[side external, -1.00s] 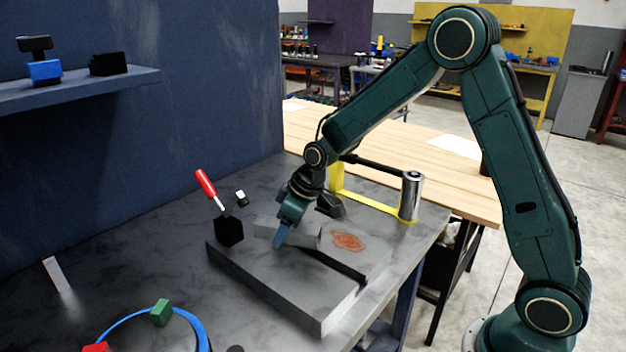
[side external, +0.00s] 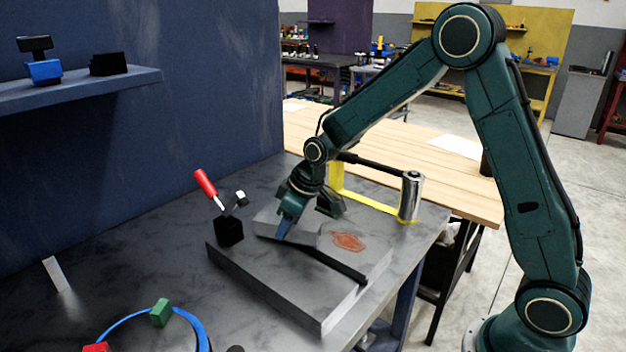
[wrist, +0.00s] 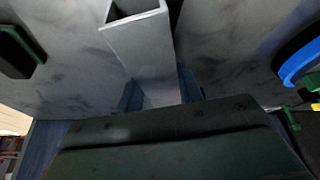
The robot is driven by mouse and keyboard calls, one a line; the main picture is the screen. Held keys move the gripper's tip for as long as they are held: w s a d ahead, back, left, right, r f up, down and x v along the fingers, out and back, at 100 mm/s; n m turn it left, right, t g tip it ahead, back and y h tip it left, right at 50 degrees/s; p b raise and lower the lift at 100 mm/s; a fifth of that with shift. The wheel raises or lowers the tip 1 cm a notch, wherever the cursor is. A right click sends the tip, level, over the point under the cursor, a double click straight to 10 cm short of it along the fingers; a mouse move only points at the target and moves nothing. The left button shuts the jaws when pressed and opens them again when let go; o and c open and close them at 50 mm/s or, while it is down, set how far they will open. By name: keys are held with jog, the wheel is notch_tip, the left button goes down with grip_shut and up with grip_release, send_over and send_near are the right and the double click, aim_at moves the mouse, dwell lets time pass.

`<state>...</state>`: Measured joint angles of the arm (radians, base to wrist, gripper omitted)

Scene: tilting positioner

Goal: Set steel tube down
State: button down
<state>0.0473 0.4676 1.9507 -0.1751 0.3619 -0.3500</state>
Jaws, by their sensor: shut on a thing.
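The steel tube (wrist: 140,50) is a grey square-section tube. In the wrist view it runs up between my fingers, with its open end at the top. In the side view, the light grey tube (side external: 305,236) lies level with the top of a thick grey plate (side external: 285,274). My gripper (wrist: 158,92) is shut on the tube, with a blue finger on each side of it. It also shows in the side view (side external: 286,226), above the plate's back left part. I cannot tell whether the tube's underside touches the plate.
A clamp with a red handle (side external: 205,183) stands at the plate's left. A rust patch (side external: 348,242) marks the plate. A yellow frame (side external: 365,203) and metal cylinder (side external: 410,197) stand behind right. A blue ring (side external: 190,320) and green block (side external: 160,313) are at front left.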

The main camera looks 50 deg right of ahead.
notch_tip(320, 180, up, 19)
jog(key=shift+r, duration=0.15)
dwell(0.5)
jog(key=shift+d, duration=0.1)
dwell(0.5)
jog(key=s+d+f+n+g, duration=0.2)
jog(key=s+d+f+n, duration=0.2)
jog(key=d+n, duration=0.3)
jog(key=s+d+f+n+g+h, duration=0.1)
jog(key=s+d+f+n+g, duration=0.2)
jog(key=d+f+n, duration=0.4)
jog(key=s+d+f+n+g, duration=0.3)
jog(key=s+d+f+n, duration=0.2)
jog(key=n, duration=1.2)
jog(key=shift+s+d+f+h, duration=0.4)
jog(key=shift+s+d, duration=0.05)
jog(key=shift+d, duration=0.45)
